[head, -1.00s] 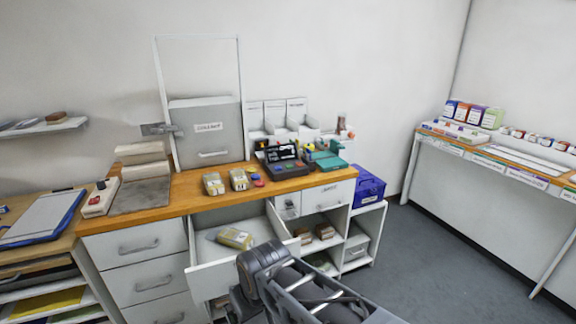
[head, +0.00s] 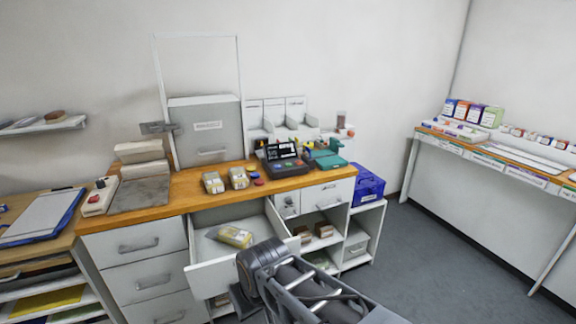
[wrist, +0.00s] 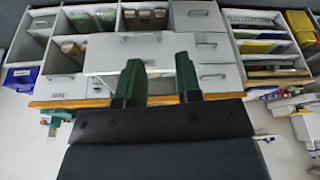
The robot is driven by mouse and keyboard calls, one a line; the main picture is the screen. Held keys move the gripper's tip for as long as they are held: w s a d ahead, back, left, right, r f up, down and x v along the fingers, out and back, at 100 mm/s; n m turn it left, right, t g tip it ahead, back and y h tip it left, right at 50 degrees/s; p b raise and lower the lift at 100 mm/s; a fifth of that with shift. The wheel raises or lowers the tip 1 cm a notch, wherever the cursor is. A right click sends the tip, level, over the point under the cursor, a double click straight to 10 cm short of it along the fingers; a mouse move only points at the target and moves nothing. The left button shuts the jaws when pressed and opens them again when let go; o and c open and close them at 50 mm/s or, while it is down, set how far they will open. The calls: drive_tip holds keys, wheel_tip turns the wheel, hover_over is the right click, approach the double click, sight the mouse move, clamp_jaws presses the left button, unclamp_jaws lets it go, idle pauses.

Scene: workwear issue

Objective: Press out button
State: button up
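A dark terminal (head: 283,163) with a lit screen and small coloured buttons stands on the wooden counter (head: 170,203). The button labels are too small to read, so I cannot tell which one is out. My gripper (wrist: 161,80) shows in the wrist view with its two dark green fingers apart and nothing between them. It is clear of the terminal. In the head view my arm is low in front of the counter and the fingertips are not clear. The terminal cannot be made out in the wrist view.
An open drawer (head: 228,274) holding a yellowish packet (head: 235,237) juts out below the counter. Two packets (head: 238,178) lie left of the terminal, and a teal device (head: 326,160) stands to its right. A blue box (head: 368,186) sits at the right. Open floor lies right.

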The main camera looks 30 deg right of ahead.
clamp_jaws()
idle(0.8)
